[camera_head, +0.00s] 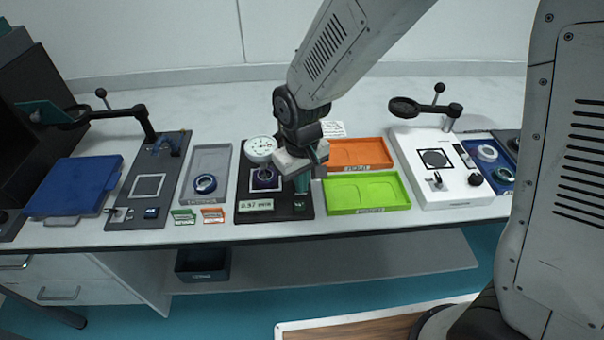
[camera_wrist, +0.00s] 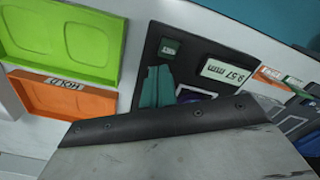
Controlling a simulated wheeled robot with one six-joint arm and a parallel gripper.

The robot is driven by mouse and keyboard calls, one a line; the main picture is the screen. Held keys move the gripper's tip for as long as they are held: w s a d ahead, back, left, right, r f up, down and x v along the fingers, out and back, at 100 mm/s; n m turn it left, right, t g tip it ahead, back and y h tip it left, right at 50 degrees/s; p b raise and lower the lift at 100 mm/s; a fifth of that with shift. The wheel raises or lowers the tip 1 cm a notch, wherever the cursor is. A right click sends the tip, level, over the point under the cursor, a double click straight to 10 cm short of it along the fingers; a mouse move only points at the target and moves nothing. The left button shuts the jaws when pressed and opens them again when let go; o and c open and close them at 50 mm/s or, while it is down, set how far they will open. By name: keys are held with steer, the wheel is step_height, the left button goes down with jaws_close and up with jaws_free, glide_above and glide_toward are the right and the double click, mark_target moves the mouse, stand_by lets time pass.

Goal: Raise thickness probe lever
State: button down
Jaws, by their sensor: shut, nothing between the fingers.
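The thickness probe station is a black base plate (camera_head: 245,219) with a round white dial gauge (camera_head: 261,148) at its back. A small readout (camera_head: 255,204) sits at its front; in the wrist view the readout (camera_wrist: 226,72) appears to read 9.57 mm. A dark square sample (camera_head: 265,178) lies below the dial. My gripper (camera_head: 302,183) hangs over the right side of the plate, right of the sample. Its teal fingers are together and empty; they also show in the wrist view (camera_wrist: 157,87). I cannot make out the lever; my wrist covers part of the station.
An orange tray (camera_head: 384,161) and a green tray (camera_head: 366,207) lie right of the station. A grey tray (camera_head: 214,158) lies left, with two small cards (camera_head: 183,216) in front. A white instrument (camera_head: 450,200) stands farther right. The table's front edge is close.

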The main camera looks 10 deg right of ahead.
steer(key=shift+w, duration=0.25)
steer(key=shift+w, duration=1.55)
steer(key=shift+s+r, duration=0.2)
steer(key=shift+r, duration=0.95)
steer(key=shift+s+r, duration=0.25)
steer(key=shift+r, duration=0.95)
steer(key=shift+s+r, duration=0.2)
steer(key=shift+r, duration=0.95)
